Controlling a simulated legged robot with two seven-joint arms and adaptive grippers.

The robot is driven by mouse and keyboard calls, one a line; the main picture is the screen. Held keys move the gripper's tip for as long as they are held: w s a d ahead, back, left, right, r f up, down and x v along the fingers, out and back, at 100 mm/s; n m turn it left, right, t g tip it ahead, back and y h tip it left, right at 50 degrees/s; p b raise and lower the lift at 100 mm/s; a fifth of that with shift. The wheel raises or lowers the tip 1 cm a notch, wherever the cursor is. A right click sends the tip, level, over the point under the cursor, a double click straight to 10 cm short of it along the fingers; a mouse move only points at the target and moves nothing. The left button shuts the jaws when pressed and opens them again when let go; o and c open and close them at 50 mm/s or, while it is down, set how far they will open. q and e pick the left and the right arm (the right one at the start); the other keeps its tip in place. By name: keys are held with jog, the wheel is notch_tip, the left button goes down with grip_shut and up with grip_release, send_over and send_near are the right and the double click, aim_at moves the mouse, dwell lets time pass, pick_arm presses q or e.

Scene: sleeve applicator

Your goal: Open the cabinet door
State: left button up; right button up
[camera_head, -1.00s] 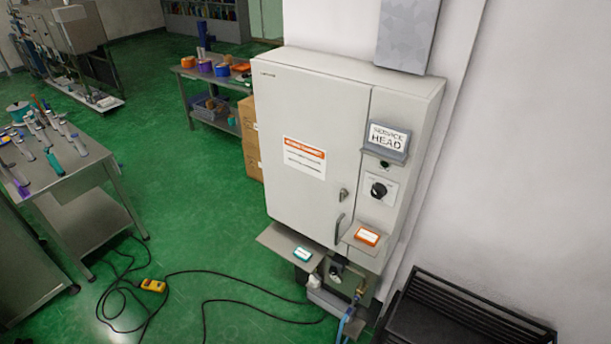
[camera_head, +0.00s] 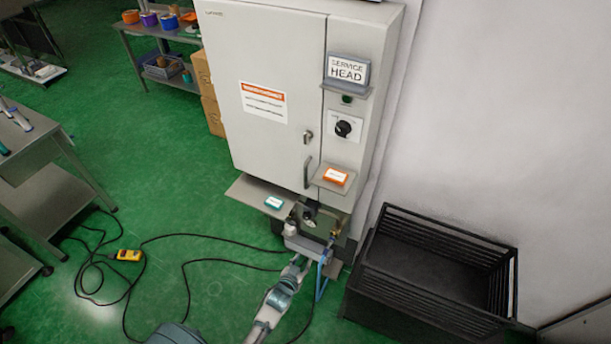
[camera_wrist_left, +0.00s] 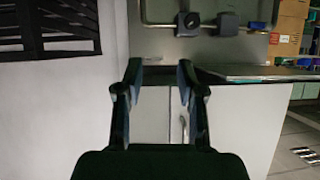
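The grey cabinet (camera_head: 270,55) stands against the wall with its door (camera_head: 265,140) shut. A curved bar handle (camera_head: 307,172) is low on the door's right edge, with a small latch (camera_head: 308,136) above it. My left arm reaches up from the bottom of the head view; its gripper (camera_head: 298,258) is below the cabinet's front shelf, small and unclear there. In the left wrist view, which looks upside down, the left gripper (camera_wrist_left: 160,68) is open and empty. A pale door face with a thin handle (camera_wrist_left: 183,128) shows behind its fingers, apart from them. My right gripper is not in view.
A black slatted crate (camera_head: 430,275) stands at right. Cables and a yellow box (camera_head: 129,255) lie on the floor.

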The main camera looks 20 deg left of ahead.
pick_arm(q)
notch_tip(320, 180, up, 10)
jog(key=w+a+t, duration=0.2)
jog(key=w, duration=0.1)
jog(key=n+t+y, duration=0.2)
jog(key=t, duration=0.1)
send_near(305, 175)
jog(key=w, duration=0.3)
jog(key=w+a, duration=0.1)
jog(key=w, duration=0.6)
jog(key=shift+w+a+f, duration=0.1)
jog(key=shift+w+a, duration=0.25)
jog(key=shift+a, duration=0.05)
grip_shut()
